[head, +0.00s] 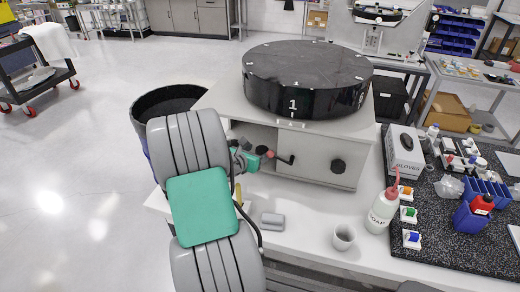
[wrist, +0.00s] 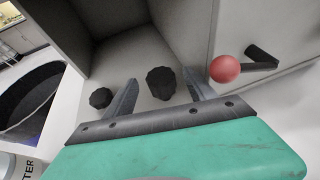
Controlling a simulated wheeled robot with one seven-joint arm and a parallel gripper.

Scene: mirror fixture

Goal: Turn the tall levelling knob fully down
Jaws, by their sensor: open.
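In the wrist view, two black lobed knobs stand in an open grey recess of the fixture. The larger-looking knob (wrist: 161,84) lies between the fingers of my gripper (wrist: 160,77), which is open; no contact shows. The smaller-looking knob (wrist: 100,97) is left of the left finger. I cannot tell for sure which is the tall levelling knob.
A red ball (wrist: 224,68) on a black crank sits close right of the right finger. The white fixture box (head: 318,160) has another black knob (head: 338,166) and carries a black drum (head: 306,78). A wash bottle (head: 383,210), cup (head: 343,237) and grey block (head: 272,221) stand in front.

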